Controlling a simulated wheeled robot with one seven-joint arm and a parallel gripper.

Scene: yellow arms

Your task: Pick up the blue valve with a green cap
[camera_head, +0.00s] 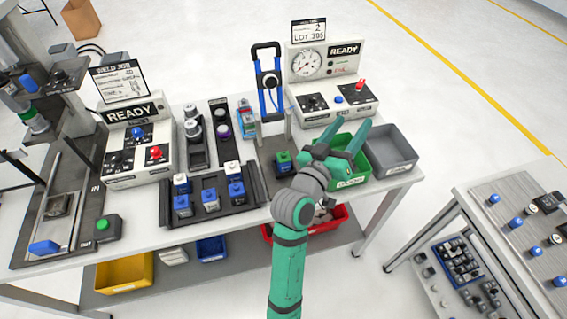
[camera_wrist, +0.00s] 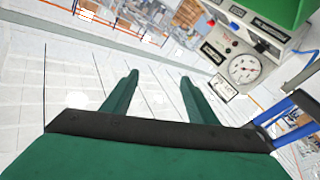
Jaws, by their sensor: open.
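A blue valve with a green cap (camera_head: 284,161) stands upright on a dark plate on the workbench, just left of my arm. My gripper (camera_head: 350,126) is open and empty, raised in front of the green bin, to the right of the valve and apart from it. In the wrist view my gripper's two fingers (camera_wrist: 160,80) are spread with nothing between them. The wrist view looks out over the floor and a gauge panel, and the valve is not in it.
A black tray (camera_head: 255,184) holds several blue valves with white or blue caps. A green bin (camera_head: 352,182) and a grey bin (camera_head: 391,152) stand at the right. A gauge box (camera_head: 328,75) and a blue-framed stand (camera_head: 269,85) rise behind.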

